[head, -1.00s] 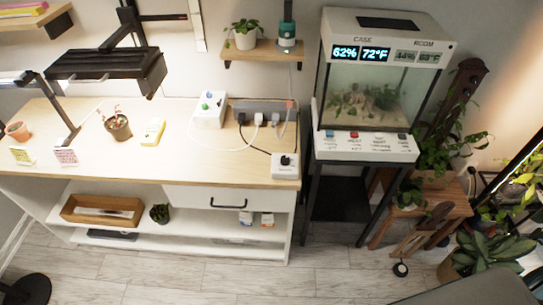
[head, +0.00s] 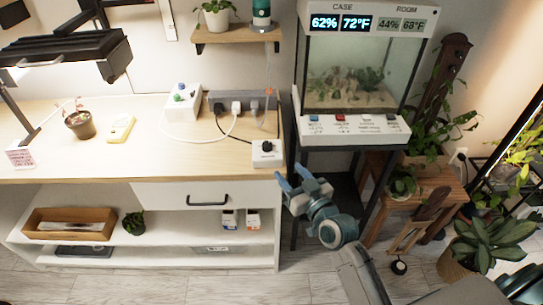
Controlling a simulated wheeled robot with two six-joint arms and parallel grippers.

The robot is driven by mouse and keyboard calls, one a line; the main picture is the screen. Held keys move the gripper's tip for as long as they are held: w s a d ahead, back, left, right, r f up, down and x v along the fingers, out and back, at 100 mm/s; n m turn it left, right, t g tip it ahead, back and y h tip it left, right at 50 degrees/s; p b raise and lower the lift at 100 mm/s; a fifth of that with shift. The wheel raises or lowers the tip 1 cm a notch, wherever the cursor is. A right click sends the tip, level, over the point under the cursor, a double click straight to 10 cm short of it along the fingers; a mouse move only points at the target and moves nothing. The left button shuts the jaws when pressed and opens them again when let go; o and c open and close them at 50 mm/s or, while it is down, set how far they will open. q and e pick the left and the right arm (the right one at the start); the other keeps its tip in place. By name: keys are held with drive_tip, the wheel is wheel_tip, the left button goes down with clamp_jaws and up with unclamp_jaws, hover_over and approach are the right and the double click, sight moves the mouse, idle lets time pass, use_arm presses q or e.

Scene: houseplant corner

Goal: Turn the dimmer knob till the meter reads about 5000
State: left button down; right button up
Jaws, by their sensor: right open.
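The dimmer is a small white box (head: 267,160) with a black knob (head: 267,146) on top, at the right front edge of the wooden bench. A yellow handheld device (head: 121,129), which looks like the meter, lies on the bench left of centre; its reading is too small to make out. My right gripper (head: 292,175) is open and empty, just below and right of the dimmer box, its blue fingers pointing up toward the bench edge and apart from the knob. My left gripper is not in view.
A lamp (head: 70,48) hangs over the bench's left. A terrarium (head: 350,75) on a black stand is close right. The bench's front middle is clear.

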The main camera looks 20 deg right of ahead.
sight(270, 148)
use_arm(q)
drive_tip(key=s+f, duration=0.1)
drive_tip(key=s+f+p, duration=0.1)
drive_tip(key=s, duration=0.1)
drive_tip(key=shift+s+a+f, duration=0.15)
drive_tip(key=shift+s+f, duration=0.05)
use_arm(e)
drive_tip(key=x, duration=0.7)
drive_tip(key=r+x, duration=0.1)
drive_tip(key=x, duration=0.2)
drive_tip(key=shift+w+a, duration=0.1)
drive_tip(key=shift+w, duration=0.25)
drive_tip(key=c, duration=0.9)
use_arm(q)
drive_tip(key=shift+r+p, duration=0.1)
drive_tip(key=shift+p, duration=0.25)
use_arm(e)
drive_tip(key=shift+c, duration=0.3)
